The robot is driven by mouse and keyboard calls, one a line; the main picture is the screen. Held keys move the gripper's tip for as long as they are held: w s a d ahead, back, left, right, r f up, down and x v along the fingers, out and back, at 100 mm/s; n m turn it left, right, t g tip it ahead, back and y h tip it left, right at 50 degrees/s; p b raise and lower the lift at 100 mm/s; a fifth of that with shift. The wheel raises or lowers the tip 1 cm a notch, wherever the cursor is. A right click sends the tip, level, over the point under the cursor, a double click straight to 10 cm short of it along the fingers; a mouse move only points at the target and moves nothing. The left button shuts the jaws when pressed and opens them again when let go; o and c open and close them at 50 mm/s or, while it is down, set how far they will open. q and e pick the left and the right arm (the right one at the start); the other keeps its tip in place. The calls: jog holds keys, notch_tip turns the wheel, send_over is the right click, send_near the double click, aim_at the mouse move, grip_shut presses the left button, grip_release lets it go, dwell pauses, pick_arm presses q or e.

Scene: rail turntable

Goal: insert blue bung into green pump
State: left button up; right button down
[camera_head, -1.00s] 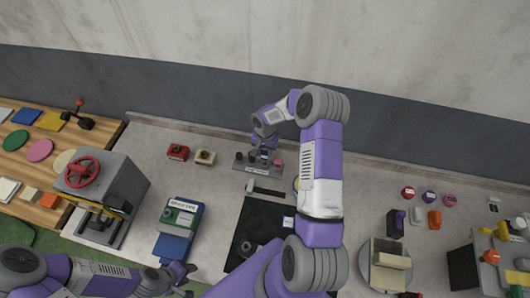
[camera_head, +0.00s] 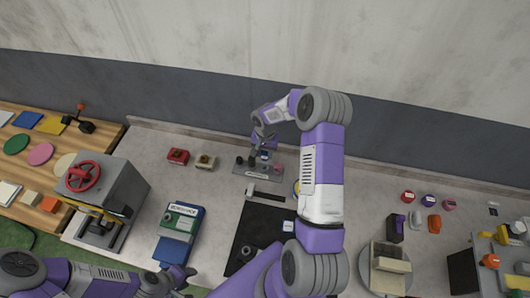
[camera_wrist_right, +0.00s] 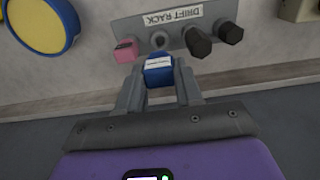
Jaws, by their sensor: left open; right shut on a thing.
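The blue bung (camera_wrist_right: 158,72) is between the fingers of my right gripper (camera_wrist_right: 158,84), which is shut on it; a white label shows on its face. In the head view my right gripper (camera_head: 264,151) is at the grey drift rack (camera_head: 257,174). In the wrist view the bung overlaps the rack's edge, near an empty round hole; whether it is clear of the rack I cannot tell. A green unit (camera_head: 183,220) on a blue base, with a label and a dark round part, looks like the green pump. My left gripper (camera_head: 185,276) is open and empty, below it.
The drift rack also holds a pink piece (camera_wrist_right: 125,51) and two black knobs. A black mat (camera_head: 262,222) lies between rack and front edge. A grey press with a red wheel (camera_head: 83,176) stands left of the pump. Red (camera_head: 178,156) and beige blocks sit near the wall.

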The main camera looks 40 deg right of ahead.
aim_at(265, 153)
jog(key=shift+r, duration=2.35)
